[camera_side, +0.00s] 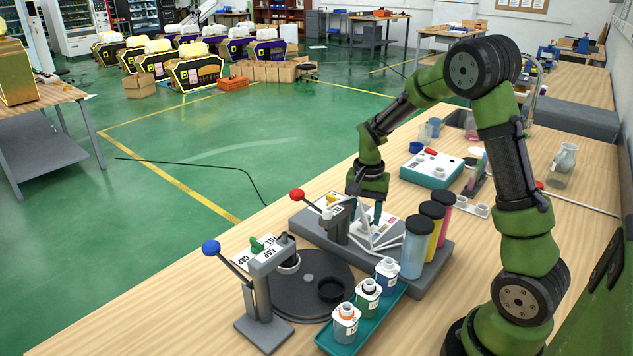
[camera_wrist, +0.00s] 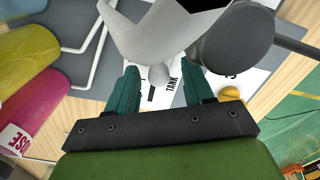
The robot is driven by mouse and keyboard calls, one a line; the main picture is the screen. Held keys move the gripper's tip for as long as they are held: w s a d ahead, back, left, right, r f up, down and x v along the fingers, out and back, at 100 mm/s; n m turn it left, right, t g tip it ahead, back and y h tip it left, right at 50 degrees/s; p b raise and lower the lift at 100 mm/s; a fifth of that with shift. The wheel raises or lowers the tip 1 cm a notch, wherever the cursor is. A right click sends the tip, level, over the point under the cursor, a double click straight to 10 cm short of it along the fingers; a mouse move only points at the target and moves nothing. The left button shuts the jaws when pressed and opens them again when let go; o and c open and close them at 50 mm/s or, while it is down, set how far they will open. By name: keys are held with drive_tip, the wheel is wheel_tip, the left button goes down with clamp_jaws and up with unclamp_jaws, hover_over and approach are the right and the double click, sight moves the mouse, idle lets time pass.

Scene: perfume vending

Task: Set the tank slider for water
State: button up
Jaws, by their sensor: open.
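The tank slider's white label strip, with "TANK" printed on it (camera_wrist: 172,86), shows between my fingers in the wrist view. A small round grey knob (camera_wrist: 159,74) sits there, partly covered by a pale funnel-like part. My gripper (camera_side: 378,215) is open, pointing down over the white panel (camera_side: 391,229) on the grey base. In the wrist view, its teal fingers (camera_wrist: 161,82) stand on either side of the knob; whether they touch it is unclear. Blue (camera_side: 415,249), yellow (camera_side: 433,232) and magenta (camera_side: 443,212) black-capped tanks stand beside the panel.
A red-knobbed lever (camera_side: 297,195) stands left of my gripper. A blue-knobbed cap press (camera_side: 260,290) stands nearer the front, by a dark round turntable (camera_side: 300,298). A teal tray (camera_side: 375,322) holds three bottles. White tubes run close to my fingers.

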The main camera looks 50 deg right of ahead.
sight(361, 235)
wheel_tip(361, 235, up, 17)
idle(0.5)
drive_tip(key=shift+f, duration=0.1)
drive_tip(key=s+a+n+t+y, duration=0.1)
drive_tip(key=s+a+n+t, duration=0.2)
drive_tip(key=s+a, duration=0.3)
drive_tip(key=s+a+n+t+y, duration=0.1)
drive_tip(key=s+a+n+t, duration=0.3)
drive_tip(key=a, duration=0.7)
drive_tip(key=s+r+n, duration=0.1)
drive_tip(key=s+n, duration=0.1)
drive_tip(key=s, duration=0.1)
drive_tip(key=shift+a+n, duration=0.3)
drive_tip(key=shift+a, duration=0.1)
